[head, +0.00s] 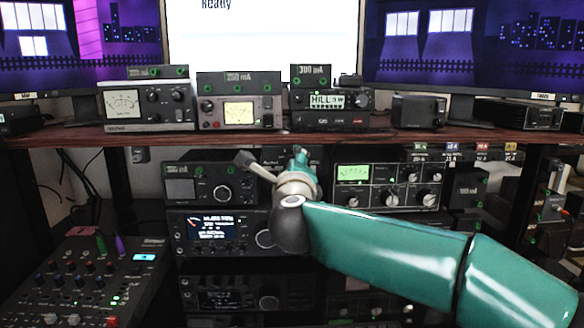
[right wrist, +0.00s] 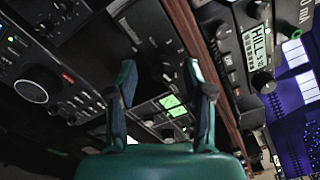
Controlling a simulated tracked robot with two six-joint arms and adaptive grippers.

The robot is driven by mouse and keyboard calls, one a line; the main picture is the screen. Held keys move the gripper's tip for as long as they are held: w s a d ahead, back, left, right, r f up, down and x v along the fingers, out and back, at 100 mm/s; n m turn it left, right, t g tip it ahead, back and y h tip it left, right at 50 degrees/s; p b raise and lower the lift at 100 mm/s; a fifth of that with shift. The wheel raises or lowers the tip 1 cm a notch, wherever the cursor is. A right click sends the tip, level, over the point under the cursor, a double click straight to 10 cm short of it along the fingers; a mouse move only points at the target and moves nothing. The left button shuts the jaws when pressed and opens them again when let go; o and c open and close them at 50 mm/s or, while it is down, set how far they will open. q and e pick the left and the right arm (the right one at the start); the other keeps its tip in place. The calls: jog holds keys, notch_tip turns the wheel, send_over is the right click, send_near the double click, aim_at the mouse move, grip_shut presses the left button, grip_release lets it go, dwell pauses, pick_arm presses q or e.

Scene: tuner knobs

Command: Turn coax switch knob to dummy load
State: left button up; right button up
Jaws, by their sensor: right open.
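My right gripper (head: 278,160) reaches in from the right and is in front of the gap between the upper radio and the tuner, just under the wooden shelf. In the right wrist view the two fingers of the right gripper (right wrist: 160,78) stand apart with nothing held between them. A dark box (right wrist: 148,28) lies beyond the fingertips there, with a dark knob-like part; it may be the coax switch, but its labels cannot be read. In the head view my gripper largely hides that spot, so the knob's pointing direction cannot be told. My left gripper is not in view.
The tuner (head: 391,172) with a lit green meter and several knobs stands right of my gripper. The upper radio (head: 198,184) stands left. The wooden shelf edge (head: 210,137) runs just above, carrying several meters. A mixer (head: 90,275) sits at lower left.

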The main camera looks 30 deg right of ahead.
jog(key=v, duration=1.2)
jog(key=shift+f, duration=0.1)
